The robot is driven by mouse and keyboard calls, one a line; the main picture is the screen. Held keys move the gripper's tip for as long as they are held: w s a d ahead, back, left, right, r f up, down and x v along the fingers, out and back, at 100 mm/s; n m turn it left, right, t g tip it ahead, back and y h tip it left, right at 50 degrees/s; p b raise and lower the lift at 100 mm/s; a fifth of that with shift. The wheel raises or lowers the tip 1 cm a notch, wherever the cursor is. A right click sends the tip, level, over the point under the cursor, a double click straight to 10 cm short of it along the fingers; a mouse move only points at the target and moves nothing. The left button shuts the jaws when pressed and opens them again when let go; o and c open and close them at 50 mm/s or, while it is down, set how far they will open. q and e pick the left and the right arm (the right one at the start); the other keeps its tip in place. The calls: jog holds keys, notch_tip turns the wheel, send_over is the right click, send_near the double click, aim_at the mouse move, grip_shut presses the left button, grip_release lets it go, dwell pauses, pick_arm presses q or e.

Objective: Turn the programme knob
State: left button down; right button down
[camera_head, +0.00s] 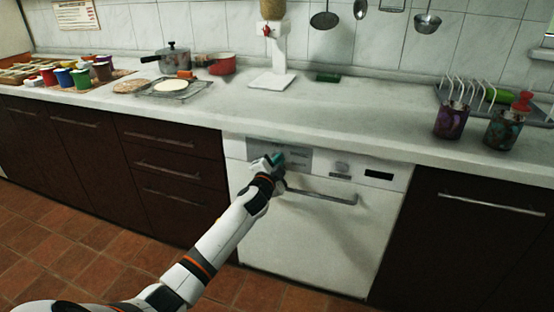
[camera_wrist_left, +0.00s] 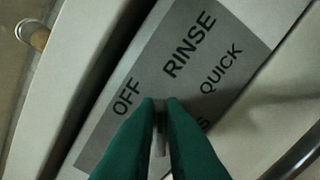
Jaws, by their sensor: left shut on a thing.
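The white dishwasher (camera_head: 310,230) is set under the worktop, with a grey programme panel (camera_head: 296,158) at the upper left of its front. The wrist view shows the panel's words OFF, RINSE and QUICK (camera_wrist_left: 221,70); another word is partly hidden by my fingers. My left gripper (camera_head: 277,160) is at the panel. In the wrist view its green fingertips (camera_wrist_left: 160,104) are shut on the narrow grey programme knob (camera_wrist_left: 160,135), just below OFF and RINSE. Most of the knob is hidden by the fingers. My right gripper is not in view.
A bar handle (camera_head: 320,196) crosses the dishwasher door just below my gripper. A round white button (camera_head: 342,167) and a dark display (camera_head: 379,175) are further right. The worktop (camera_head: 330,105) overhangs above. Dark drawers (camera_head: 170,165) stand left.

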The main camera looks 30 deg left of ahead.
pick_arm(q)
jog(key=shift+d+m, duration=0.1)
jog(key=shift+m, duration=0.3)
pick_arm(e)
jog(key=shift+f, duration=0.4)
pick_arm(q)
jog(key=c, duration=1.5)
grip_release()
